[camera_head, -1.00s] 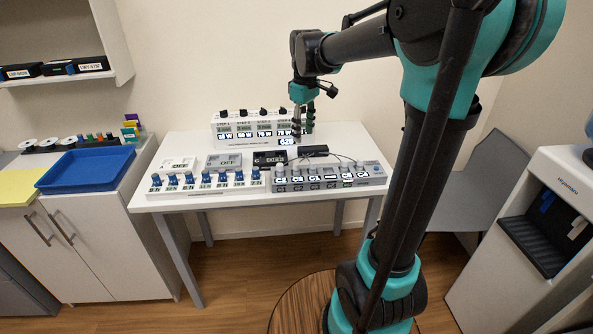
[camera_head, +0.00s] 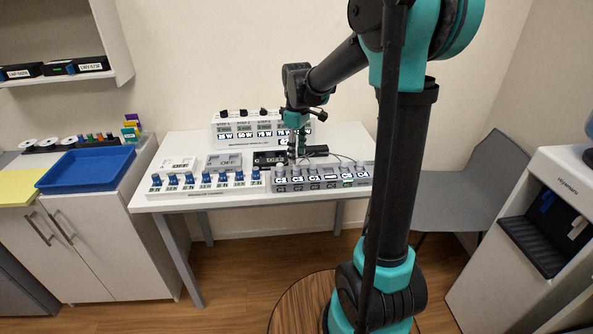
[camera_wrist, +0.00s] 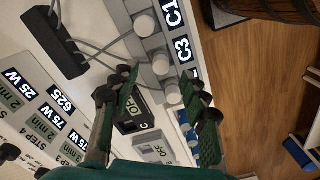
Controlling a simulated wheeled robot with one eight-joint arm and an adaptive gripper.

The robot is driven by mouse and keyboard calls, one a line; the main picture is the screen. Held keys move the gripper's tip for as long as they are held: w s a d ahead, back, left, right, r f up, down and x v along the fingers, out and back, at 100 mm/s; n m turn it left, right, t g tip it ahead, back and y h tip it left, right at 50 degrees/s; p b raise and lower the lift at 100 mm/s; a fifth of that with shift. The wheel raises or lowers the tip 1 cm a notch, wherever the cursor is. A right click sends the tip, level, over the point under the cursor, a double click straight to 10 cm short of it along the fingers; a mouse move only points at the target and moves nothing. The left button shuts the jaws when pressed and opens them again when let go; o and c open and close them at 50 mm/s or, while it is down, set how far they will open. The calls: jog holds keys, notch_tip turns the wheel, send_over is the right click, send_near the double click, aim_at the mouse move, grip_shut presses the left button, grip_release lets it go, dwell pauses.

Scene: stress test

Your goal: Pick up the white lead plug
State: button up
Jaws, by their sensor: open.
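The grey panel box (camera_head: 322,185) with C labels lies at the table's front right. It bears a row of pale, short plug-like cylinders; I cannot tell which is the white lead plug. In the wrist view, pale cylinders (camera_wrist: 144,26), (camera_wrist: 161,63) and (camera_wrist: 173,93) stand on the panel beside the C1 and C3 labels. Thin cables run to the panel from a black bar (camera_wrist: 55,42). My gripper (camera_head: 297,157) is above the panel's back left part. In the wrist view my gripper (camera_wrist: 165,84) is open, its fingers either side of the lower cylinders, with nothing held.
A white box with STEP displays (camera_head: 255,131) stands at the table's back. A white panel with blue knobs (camera_head: 205,184) is left of the grey one. A blue tray (camera_head: 88,167) sits on the left cabinet.

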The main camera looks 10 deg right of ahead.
aim_at(297, 164)
jog(key=shift+s+f, duration=0.1)
jog(key=shift+f, duration=2.6)
grip_shut()
